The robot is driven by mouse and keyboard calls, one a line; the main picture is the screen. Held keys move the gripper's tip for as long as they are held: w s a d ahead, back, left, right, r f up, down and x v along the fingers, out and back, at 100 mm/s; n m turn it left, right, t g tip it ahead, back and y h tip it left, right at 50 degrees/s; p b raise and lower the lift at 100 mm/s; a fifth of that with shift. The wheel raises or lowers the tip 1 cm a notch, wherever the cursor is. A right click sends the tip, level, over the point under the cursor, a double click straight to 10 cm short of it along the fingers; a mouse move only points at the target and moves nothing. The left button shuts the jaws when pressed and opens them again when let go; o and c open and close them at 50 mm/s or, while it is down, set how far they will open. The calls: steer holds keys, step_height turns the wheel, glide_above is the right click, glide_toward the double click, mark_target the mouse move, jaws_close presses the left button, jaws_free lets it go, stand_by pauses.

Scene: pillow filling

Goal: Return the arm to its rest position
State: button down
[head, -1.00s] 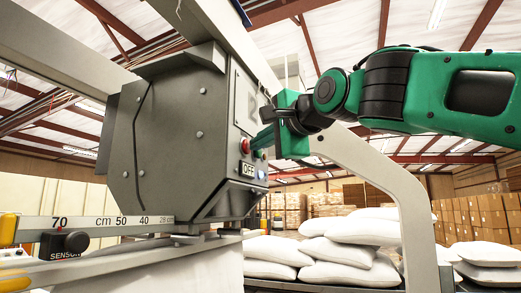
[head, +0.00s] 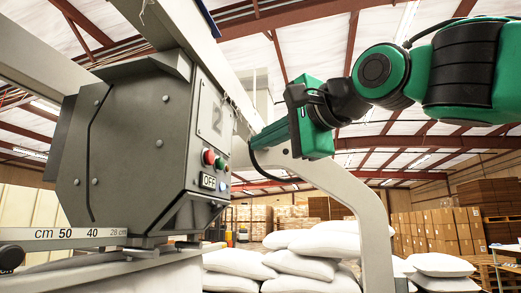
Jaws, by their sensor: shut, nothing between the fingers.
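My green arm enters from the upper right. My gripper (head: 264,136) is at its end, pointing left with its fingers shut and empty. In the picture it is to the right of the grey machine box (head: 125,140), with a visible gap to the box's button panel.
A grey curved frame post (head: 370,225) stands below and behind my gripper. A ruler bar (head: 70,234) runs under the box. White sacks (head: 315,255) are stacked beyond, with cardboard boxes (head: 445,230) at the right.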

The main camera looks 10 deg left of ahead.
stand_by(0.4)
steer(key=w+d+f+g+h, duration=0.1)
steer(key=w+d+f+h, duration=0.2)
steer(key=d+f, duration=0.7)
steer(key=w+d+f+g+h, duration=0.15)
steer(key=d+f+h, duration=0.25)
steer(key=d+f, duration=0.65)
steer(key=w+d+f+g+h, duration=0.1)
steer(key=w+d+f+h, duration=0.25)
steer(key=d+f, duration=0.65)
steer(key=s+d+f+g+h, duration=0.1)
steer(key=s+d+f+g, duration=0.1)
steer(key=s+d+f, duration=0.35)
steer(key=s+d+f+n+g+h, duration=0.1)
steer(key=s+d+f, duration=0.2)
steer(key=f, duration=0.5)
steer(key=s+d+f+g, duration=0.2)
steer(key=s+d+f, duration=0.2)
steer(key=f, duration=0.3)
steer(key=s+d+f+g, duration=0.1)
steer(key=s+f+g, duration=0.1)
steer(key=s+f, duration=0.4)
steer(key=s+d+f+n+g, duration=0.1)
steer(key=s+d+f+g, duration=0.1)
steer(key=s+f, duration=0.4)
steer(key=s, duration=0.4)
steer(key=shift+s+n+y, duration=0.3)
steer(key=shift+y, duration=0.05)
